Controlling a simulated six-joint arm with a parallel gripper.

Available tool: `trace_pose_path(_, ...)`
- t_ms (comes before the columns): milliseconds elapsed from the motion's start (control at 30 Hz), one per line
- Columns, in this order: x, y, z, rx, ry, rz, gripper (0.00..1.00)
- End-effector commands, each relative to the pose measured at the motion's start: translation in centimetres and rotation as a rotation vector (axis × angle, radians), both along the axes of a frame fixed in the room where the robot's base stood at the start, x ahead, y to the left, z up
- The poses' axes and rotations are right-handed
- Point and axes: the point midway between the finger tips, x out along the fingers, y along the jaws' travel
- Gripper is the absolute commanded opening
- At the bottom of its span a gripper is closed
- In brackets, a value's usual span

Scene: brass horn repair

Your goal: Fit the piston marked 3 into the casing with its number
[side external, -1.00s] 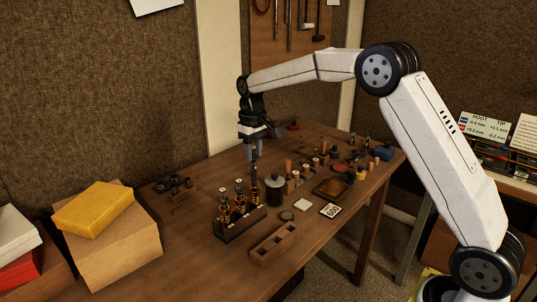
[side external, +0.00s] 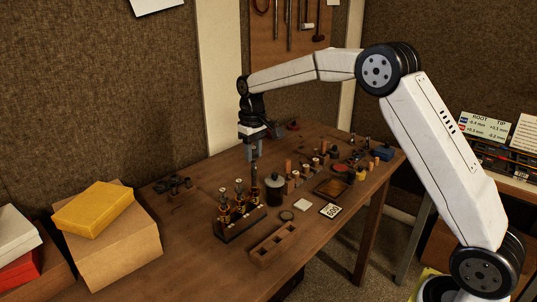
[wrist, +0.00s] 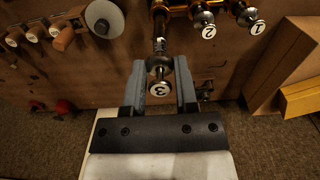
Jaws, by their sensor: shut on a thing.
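My gripper (wrist: 160,66) is shut on the piston marked 3 (wrist: 160,89), whose numbered cap faces the wrist camera. In the side view, my gripper (side external: 254,156) points down and holds this dark piston (side external: 254,177) upright above the right end of the valve block (side external: 240,228). The piston's lower end is in line with the casing at that end; I cannot tell if it has entered. The pistons marked 2 (wrist: 208,31) and 1 (wrist: 257,27) stand in the brass casings beside it. The casings' own numbers are not readable.
An empty wooden rack (side external: 273,244) lies in front. Small parts and a tray (side external: 331,187) fill the right side. Boxes (side external: 110,240) stand at left; the table between is mostly clear.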

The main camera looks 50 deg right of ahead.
Motion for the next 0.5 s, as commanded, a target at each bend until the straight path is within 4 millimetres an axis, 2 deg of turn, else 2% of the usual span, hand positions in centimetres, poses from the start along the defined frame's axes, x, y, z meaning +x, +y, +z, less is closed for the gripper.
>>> trace_pose_path(500, 0.02, 0.00, -0.91, 0.000, 0.000, 0.000, 0.00)
